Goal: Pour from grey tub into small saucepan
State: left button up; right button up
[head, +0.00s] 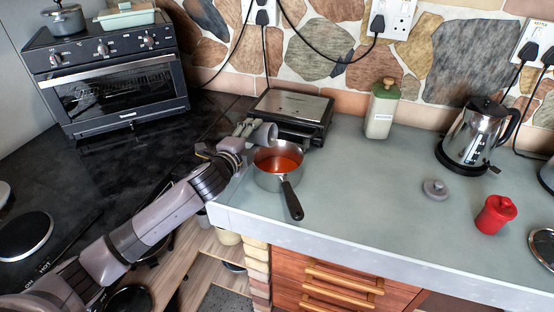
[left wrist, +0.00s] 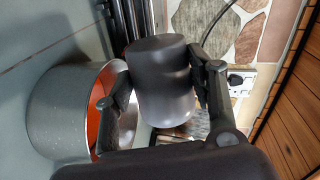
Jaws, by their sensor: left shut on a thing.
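The small saucepan (head: 265,181) stands on the grey-green counter with its dark handle pointing toward the front edge. Red-orange contents fill its inside. It also shows at the left of the left wrist view (left wrist: 62,112), with orange inside. My left gripper (head: 250,131) is shut on the grey tub (head: 266,134), which it holds tilted over the far left part of the saucepan rim. In the left wrist view the grey tub (left wrist: 160,85) sits between the two fingers. Its opening and contents are hidden. My right gripper is not in view.
A contact grill (head: 290,108) stands close behind the saucepan. A green-lidded jar (head: 382,110), a kettle (head: 474,132), a grey lid (head: 435,188) and a red pot (head: 494,214) are to the right. The counter right of the saucepan is clear.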

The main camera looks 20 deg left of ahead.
pick_arm(q)
jog(key=shift+w+a+r+n+p, duration=0.15)
jog(key=shift+a+r+n+p, duration=0.3)
jog(key=shift+a+n+p, duration=0.55)
jog(key=shift+f+n+h, duration=0.4)
jog(key=shift+f+n, duration=0.1)
jog(key=shift+f, duration=0.05)
jog(key=shift+a+r+n+p, duration=0.15)
jog(key=shift+r+n+p, duration=0.45)
jog(key=shift+p, duration=0.35)
jog(key=shift+f+n+h, duration=0.3)
jog(key=shift+f+n, duration=0.1)
jog(key=shift+n, duration=0.3)
jog(key=shift+a+f+n, duration=0.2)
jog(key=shift+f+n, duration=0.55)
jog(key=shift+n, duration=0.25)
jog(key=a+n, duration=0.1)
jog(key=n, duration=0.1)
jog(key=a+f+n+h+b, duration=0.1)
jog(key=a+n, duration=0.2)
jog(key=n, duration=0.1)
jog(key=shift+w+a+f+n+t, duration=0.3)
jog(key=shift+a+n+t, duration=0.05)
jog(key=shift+n+t, duration=0.05)
